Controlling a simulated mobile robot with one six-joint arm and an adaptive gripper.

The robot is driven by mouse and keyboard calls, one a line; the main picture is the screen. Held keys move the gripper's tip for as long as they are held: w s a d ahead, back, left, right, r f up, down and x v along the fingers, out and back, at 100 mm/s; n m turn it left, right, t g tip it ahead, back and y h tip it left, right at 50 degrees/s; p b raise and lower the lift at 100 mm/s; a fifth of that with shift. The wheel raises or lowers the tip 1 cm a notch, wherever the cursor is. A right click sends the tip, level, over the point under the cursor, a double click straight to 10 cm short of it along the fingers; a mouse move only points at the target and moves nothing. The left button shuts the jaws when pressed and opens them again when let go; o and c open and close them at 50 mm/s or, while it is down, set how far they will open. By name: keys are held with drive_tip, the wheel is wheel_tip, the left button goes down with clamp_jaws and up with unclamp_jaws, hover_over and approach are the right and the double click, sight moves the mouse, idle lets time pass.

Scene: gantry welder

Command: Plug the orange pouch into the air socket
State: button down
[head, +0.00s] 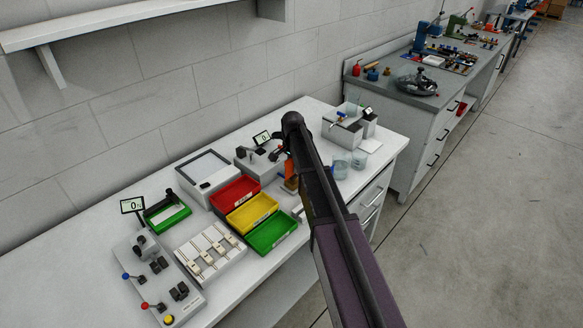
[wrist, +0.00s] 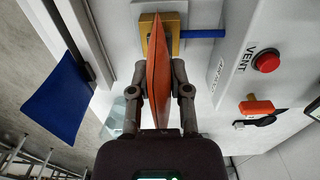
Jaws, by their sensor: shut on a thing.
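The orange pouch (wrist: 159,72) shows nearly edge-on in the wrist view, upright between my fingers. My gripper (wrist: 165,92) is shut on it, one finger on each side. The pouch's far end overlaps a brass-coloured block (wrist: 174,42) with a blue tube (wrist: 205,33) at its right; this block looks like the air socket. I cannot tell whether the pouch touches or enters it, as the pouch covers the block's middle. In the head view, a bit of the orange pouch (head: 290,180) shows left of my arm, which hides my gripper and the socket.
A red button (wrist: 266,62) marked VENT and an orange-handled part (wrist: 257,107) are at right in the wrist view. A blue flat piece (wrist: 58,95) is at left. Red (head: 235,193), yellow (head: 252,212) and green (head: 271,231) bins and clear cups (head: 341,168) stand close to my arm.

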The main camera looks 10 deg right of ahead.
drive_tip(key=shift+f+b, duration=0.6)
idle(0.4)
idle(0.4)
drive_tip(key=shift+c, duration=2.4)
unclamp_jaws()
drive_tip(key=shift+w+r, duration=0.1)
drive_tip(key=shift+r, duration=0.05)
